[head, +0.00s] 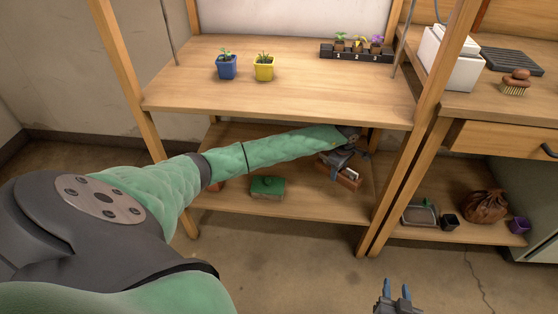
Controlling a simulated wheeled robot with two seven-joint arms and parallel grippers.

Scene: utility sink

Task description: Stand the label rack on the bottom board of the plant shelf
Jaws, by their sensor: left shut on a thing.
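The plant shelf's bottom board (305,207) lies under its upper board. My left arm reaches in between the two boards. My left gripper (347,164) is at the right part of the lower level, shut on the label rack (347,181), a small brown wooden holder with pale pieces in it. The rack looks slightly tilted, at or just above the board; I cannot tell whether it touches. The gripper hides its upper part. My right gripper (396,290) is at the bottom edge of the view, empty, its two blue fingers apart.
A green box (267,187) lies on the bottom board left of the rack; a reddish thing (216,186) is partly hidden by my arm. Above stand blue (227,67) and yellow (264,68) pots. A wooden post (407,170) rises right of the rack.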

